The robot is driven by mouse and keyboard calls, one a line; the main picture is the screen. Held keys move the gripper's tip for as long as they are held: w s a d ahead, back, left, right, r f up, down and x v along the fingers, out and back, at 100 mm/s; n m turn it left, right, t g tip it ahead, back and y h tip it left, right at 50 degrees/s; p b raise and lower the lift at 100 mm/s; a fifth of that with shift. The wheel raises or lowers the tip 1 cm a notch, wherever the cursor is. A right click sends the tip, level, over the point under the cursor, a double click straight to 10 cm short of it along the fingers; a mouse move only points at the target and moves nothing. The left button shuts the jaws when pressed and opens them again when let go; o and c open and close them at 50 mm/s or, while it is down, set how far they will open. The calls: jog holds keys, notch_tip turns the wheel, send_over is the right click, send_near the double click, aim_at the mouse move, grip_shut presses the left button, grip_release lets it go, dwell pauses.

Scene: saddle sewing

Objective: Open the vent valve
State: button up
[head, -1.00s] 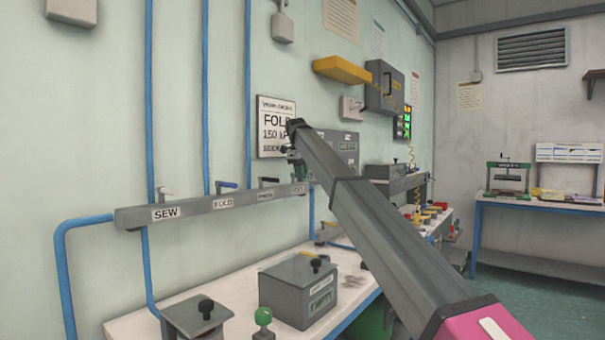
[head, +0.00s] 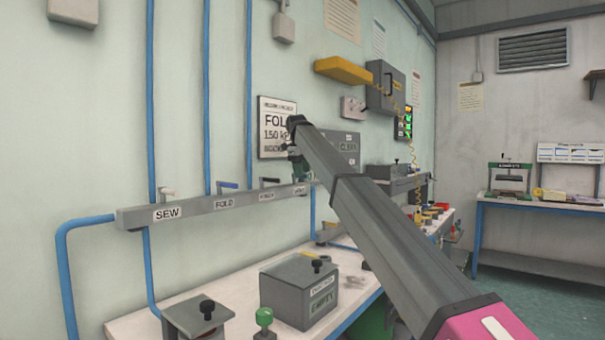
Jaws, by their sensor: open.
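A grey valve manifold (head: 190,208) runs along the left wall, with labels SEW, FOLD, a third I cannot read clearly, and one at the right end that appears to read VENT (head: 301,190). My gripper (head: 301,174) is open at the manifold's right end, just above the vent label. The vent valve's handle is hidden or merged with my gripper, so I cannot tell its position or any contact.
Blue pipes (head: 151,90) run up the wall. A wall sign (head: 275,128) is behind my arm. A yellow shelf (head: 343,70) juts out above.

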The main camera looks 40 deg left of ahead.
notch_tip(320, 180, up, 9)
jog(key=s, duration=0.1)
jog(key=shift+s, duration=0.4)
